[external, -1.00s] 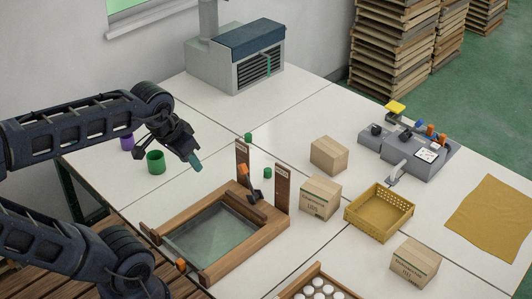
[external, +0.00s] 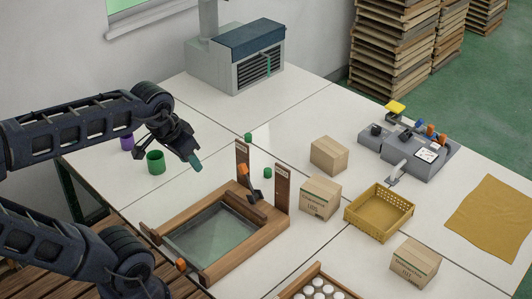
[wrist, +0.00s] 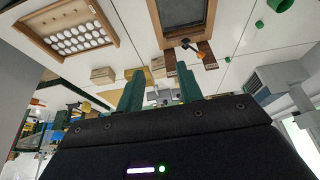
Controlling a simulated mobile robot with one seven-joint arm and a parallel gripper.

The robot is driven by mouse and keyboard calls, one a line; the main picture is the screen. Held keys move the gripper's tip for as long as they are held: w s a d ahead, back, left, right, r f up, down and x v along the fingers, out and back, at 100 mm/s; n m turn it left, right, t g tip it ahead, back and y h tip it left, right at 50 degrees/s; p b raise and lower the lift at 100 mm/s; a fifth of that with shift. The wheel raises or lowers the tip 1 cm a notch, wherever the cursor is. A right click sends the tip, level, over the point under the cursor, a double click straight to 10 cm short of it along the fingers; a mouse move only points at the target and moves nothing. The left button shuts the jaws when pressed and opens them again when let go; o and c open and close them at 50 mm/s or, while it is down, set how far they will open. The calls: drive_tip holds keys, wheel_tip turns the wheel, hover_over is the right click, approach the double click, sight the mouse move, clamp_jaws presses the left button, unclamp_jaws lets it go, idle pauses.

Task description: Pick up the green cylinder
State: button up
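A small green cylinder (external: 267,172) stands on the white table just behind the wooden frame's uprights. A second small green cylinder (external: 248,136) stands farther back. A larger, hollow green cylinder (external: 156,166) stands at the left, beneath and beside my wrist. In the wrist view, green pieces show at the upper right, including a large one (wrist: 281,5) cut by the top edge. My gripper (external: 196,163) hangs above the table, apart from all of them. Its two teal fingers (wrist: 160,75) stand apart with nothing between them.
A wooden frame (external: 270,243) with uprights stands in front. A purple cylinder (external: 127,142) is at the left. Cartons (external: 329,155), a yellow basket (external: 380,225) and a grey device (external: 430,160) stand right. A grey machine (external: 240,60) is behind. White table between them is clear.

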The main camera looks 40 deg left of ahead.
drive_tip(key=o, duration=0.3)
drive_tip(key=shift+o, duration=0.2)
drive_tip(key=shift+w, duration=0.1)
drive_tip(key=m+g, duration=0.5)
drive_tip(key=m, duration=1.5)
hover_over(268, 188)
wheel_tip(268, 188, down, 32)
drive_tip(key=shift+w+a+f, duration=0.1)
drive_tip(key=shift+f, duration=5)
